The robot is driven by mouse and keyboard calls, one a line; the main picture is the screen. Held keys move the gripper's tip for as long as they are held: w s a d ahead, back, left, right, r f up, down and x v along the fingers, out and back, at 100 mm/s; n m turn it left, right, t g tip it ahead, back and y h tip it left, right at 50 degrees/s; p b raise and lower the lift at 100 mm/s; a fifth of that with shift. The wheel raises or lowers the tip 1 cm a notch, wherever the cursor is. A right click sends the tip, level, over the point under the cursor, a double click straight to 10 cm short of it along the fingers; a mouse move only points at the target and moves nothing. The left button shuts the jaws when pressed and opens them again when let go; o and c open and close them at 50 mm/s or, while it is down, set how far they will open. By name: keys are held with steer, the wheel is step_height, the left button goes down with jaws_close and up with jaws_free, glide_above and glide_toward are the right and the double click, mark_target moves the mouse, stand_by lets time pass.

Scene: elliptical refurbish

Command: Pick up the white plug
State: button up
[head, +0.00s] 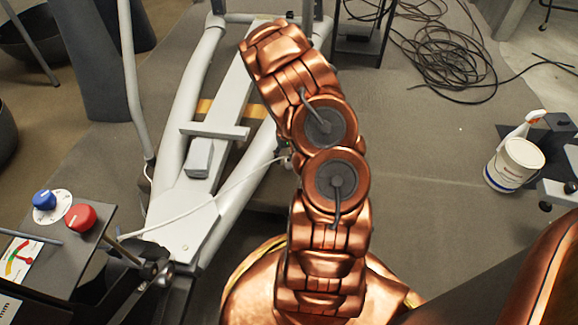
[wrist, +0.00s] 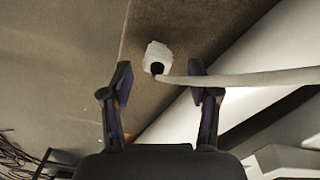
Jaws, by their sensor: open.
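The white plug (wrist: 157,55) shows in the wrist view as a small white blunt shape with a dark spot at its lower edge. A pale cable (wrist: 245,79) runs from it to the right. My gripper (wrist: 158,76) is open, one finger to each side, with the plug in line with the gap, slightly beyond the fingertips. I cannot tell how far apart they are in depth. In the head view, the thin white cable (head: 215,198) runs to the edge of my arm, where the plug cannot be clearly made out. My arm hides the gripper there.
The grey elliptical frame (head: 182,222) stands left of my arm, its white beam filling the wrist view's right side. A panel with a red knob (head: 80,217) and blue knob (head: 44,199) is at left. A white bucket (head: 514,165) and black cable coils (head: 437,50) lie right.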

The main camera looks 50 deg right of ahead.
mark_target(289, 163)
step_height(289, 163, down, 4)
steer(key=shift+s+f+b, duration=0.1)
steer(key=shift+s+b, duration=0.05)
steer(key=shift+b, duration=0.6)
jaws_close()
